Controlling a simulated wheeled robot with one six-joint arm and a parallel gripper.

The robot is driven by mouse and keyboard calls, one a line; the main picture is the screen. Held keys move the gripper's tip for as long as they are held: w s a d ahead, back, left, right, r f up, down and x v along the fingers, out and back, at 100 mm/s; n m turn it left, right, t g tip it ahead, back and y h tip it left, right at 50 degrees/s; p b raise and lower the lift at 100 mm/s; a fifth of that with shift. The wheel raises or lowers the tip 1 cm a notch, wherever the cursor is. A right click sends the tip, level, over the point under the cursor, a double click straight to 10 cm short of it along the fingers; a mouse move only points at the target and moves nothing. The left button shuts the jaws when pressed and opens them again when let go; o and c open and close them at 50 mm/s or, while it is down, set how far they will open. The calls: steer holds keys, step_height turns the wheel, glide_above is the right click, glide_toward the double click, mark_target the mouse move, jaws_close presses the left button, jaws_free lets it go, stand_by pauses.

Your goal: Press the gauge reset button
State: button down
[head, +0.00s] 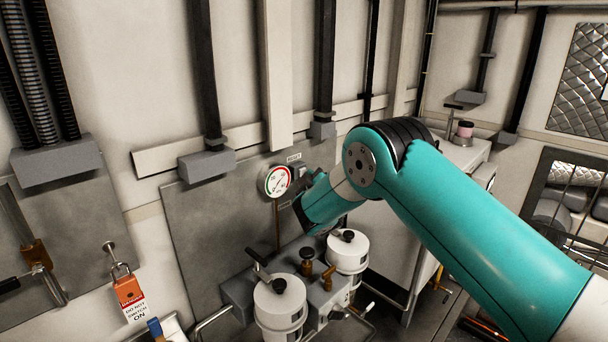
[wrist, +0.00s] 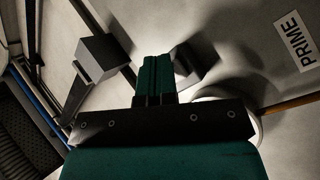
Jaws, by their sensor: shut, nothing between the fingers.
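The round white-faced pressure gauge (head: 277,181) is on the grey wall panel in the head view. A small RESET label (head: 294,157) sits above and to the right of it. In the wrist view, part of the gauge's pale rim (wrist: 254,128) shows behind my gripper. My gripper (wrist: 157,58) is shut and empty, its fingertips close to a small grey housing (wrist: 196,64) on the panel beside the gauge. I cannot tell whether they touch it. The button's face is not clearly visible. In the head view my arm hides most of the gripper.
A PRIME label (wrist: 293,41) is on the panel. Two white canisters (head: 279,302) (head: 348,252) with handles stand below the gauge. Grey conduit boxes (head: 207,166) (head: 322,130) sit above. An orange lockout padlock (head: 128,291) with a tag hangs at left.

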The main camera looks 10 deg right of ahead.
steer(key=shift+w+a, duration=0.1)
steer(key=shift+w, duration=0.05)
stand_by(0.4)
steer(key=shift+s+d+b, duration=0.4)
steer(key=shift+s+d, duration=0.1)
steer(key=shift+s, duration=0.2)
steer(key=s+d+b, duration=0.1)
steer(key=s+d, duration=0.1)
steer(key=s+b, duration=0.1)
steer(key=s, duration=0.1)
steer(key=shift+s+d+b, duration=0.1)
steer(key=shift+d+b, duration=0.2)
steer(key=shift+d, duration=0.1)
